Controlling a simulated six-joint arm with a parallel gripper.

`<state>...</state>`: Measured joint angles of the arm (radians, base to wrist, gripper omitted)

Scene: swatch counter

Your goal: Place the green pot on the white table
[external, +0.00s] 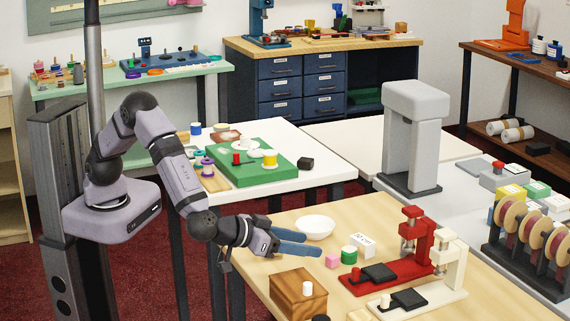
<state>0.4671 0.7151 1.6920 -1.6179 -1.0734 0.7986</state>
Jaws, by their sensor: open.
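A small green pot (349,255) stands upright on the light wooden table (268,275), between a pink cube (332,260) and a white box (362,246). My gripper (314,243) is open over this table, with its two blue-grey fingers pointing right. It is to the left of the green pot and appears apart from it. The gap between the fingers looks empty. The white table (318,162) is behind, with a green board (228,170) on its left part. Its right part is mostly bare.
A white bowl (315,227) sits just behind my fingers. A wooden box (297,297) is in front of them. A red press (400,265) and a cream press (430,290) stand right of the pot. A small black block (306,163) lies on the white table.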

